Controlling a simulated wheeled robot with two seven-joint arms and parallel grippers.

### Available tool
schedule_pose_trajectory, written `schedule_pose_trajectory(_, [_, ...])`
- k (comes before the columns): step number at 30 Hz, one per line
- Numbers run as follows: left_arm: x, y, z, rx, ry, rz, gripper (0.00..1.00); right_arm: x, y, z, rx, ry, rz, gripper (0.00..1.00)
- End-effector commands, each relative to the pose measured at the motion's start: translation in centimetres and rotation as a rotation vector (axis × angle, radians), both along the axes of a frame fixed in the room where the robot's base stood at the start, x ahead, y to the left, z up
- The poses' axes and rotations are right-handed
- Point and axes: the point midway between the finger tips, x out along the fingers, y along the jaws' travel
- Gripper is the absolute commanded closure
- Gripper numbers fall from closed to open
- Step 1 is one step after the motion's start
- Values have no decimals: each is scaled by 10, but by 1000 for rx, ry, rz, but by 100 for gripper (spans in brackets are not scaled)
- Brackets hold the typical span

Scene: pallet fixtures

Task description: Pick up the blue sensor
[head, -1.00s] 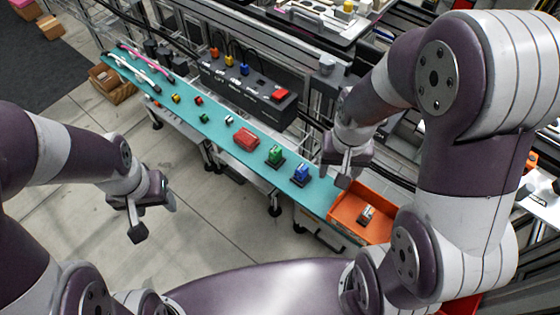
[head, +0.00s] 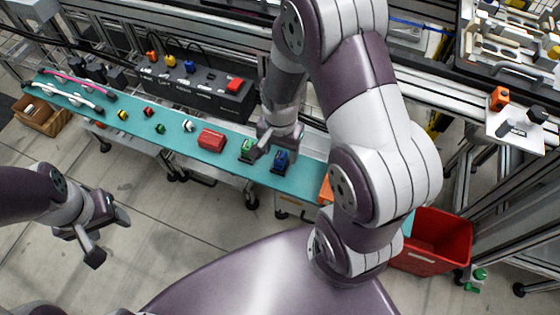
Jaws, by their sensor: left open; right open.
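The blue sensor (head: 281,159) stands on the teal bench top, near its right end. My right gripper (head: 272,150) is open, right at the blue sensor and the green one, and covers part of both. I cannot tell whether it touches either. The green sensor (head: 247,150) stands just left of the blue one. My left gripper (head: 108,236) is open and empty, over the floor at the lower left, well away from the bench.
The teal bench (head: 225,166) also holds a red box (head: 211,139), several small coloured parts and cables. A black panel (head: 200,92) stands behind. My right arm mostly hides an orange bin (head: 325,190). A red crate (head: 440,240) is at right.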

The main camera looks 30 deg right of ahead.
Motion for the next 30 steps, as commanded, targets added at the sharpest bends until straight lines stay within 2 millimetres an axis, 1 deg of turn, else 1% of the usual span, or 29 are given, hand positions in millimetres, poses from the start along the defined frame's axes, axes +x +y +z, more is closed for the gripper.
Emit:
schedule_pose_trajectory(1, [0,0,-6,0,0,0,43,-2,0,-14,0,6,0,38])
schedule_pose_trajectory(3, [0,0,-9,0,0,0,43,-3,0,-27,0,4,0,38])
schedule_pose_trajectory(6, [0,0,-11,0,0,0,43,-3,0,-39,1,3,1,38])
schedule_pose_trajectory(13, [0,0,-10,0,0,0,43,-2,0,-40,1,1,1,38])
schedule_pose_trajectory(14, [0,0,-10,0,0,0,43,-2,0,-40,1,1,1,42])
schedule_pose_trajectory(15, [0,0,-10,0,0,0,43,-2,0,-40,1,1,1,55])
schedule_pose_trajectory(17, [0,0,-10,0,0,0,43,-2,0,-40,1,1,1,74])
schedule_pose_trajectory(18, [0,0,-10,0,0,0,43,-2,0,-40,1,1,1,87])
schedule_pose_trajectory(19, [0,0,-10,0,0,0,43,-2,0,-40,1,1,1,97])
schedule_pose_trajectory(20, [0,0,-10,0,0,0,43,-2,0,-40,1,1,1,99])
schedule_pose_trajectory(27, [0,0,-10,0,0,0,43,-2,0,-40,1,1,1,99])
schedule_pose_trajectory(30, [0,0,-8,0,0,0,43,-2,0,-35,1,-1,1,99])
